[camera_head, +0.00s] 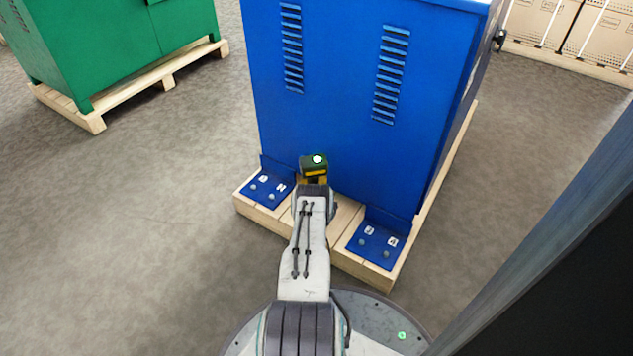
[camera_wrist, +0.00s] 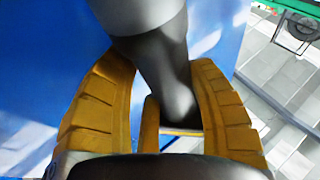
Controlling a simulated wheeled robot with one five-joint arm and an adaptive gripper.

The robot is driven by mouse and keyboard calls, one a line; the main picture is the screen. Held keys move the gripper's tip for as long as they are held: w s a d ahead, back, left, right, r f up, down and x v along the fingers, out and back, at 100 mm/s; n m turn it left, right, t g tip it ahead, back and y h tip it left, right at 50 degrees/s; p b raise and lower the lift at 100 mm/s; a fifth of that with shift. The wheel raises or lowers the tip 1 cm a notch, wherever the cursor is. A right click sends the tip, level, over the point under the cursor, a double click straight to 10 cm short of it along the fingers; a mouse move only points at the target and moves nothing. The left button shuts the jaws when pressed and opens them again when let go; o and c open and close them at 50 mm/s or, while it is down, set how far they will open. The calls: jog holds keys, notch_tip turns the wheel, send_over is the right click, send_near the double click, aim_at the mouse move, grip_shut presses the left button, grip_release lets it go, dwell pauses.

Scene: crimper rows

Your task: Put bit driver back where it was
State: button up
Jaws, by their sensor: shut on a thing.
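My gripper (camera_head: 315,178) is in front of the lower part of the blue cabinet, between its two foot brackets. In the wrist view, its yellow fingers (camera_wrist: 158,70) stand on both sides of a dark grey and light grey rounded thing, which I take to be the bit driver (camera_wrist: 168,62). The gripper is shut on it. In the head view, a dark block (camera_head: 308,162) with a bright greenish-white spot shows at the arm's end; I cannot tell whether it is the driver or part of the gripper. The driver's far end is out of view.
The blue cabinet (camera_head: 345,95) stands on a wooden pallet (camera_head: 345,222), with blue brackets (camera_head: 266,187) (camera_head: 374,246) at its front corners. A green cabinet (camera_head: 115,45) on a pallet is at the upper left. Boxes (camera_head: 605,40) stand upper right. Floor at the left is clear.

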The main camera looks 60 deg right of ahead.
jog(key=shift+f, duration=0.15)
jog(key=o, duration=1.3)
jog(key=shift+f, duration=0.2)
jog(key=shift+r, duration=0.1)
jog(key=shift+r, duration=0.1)
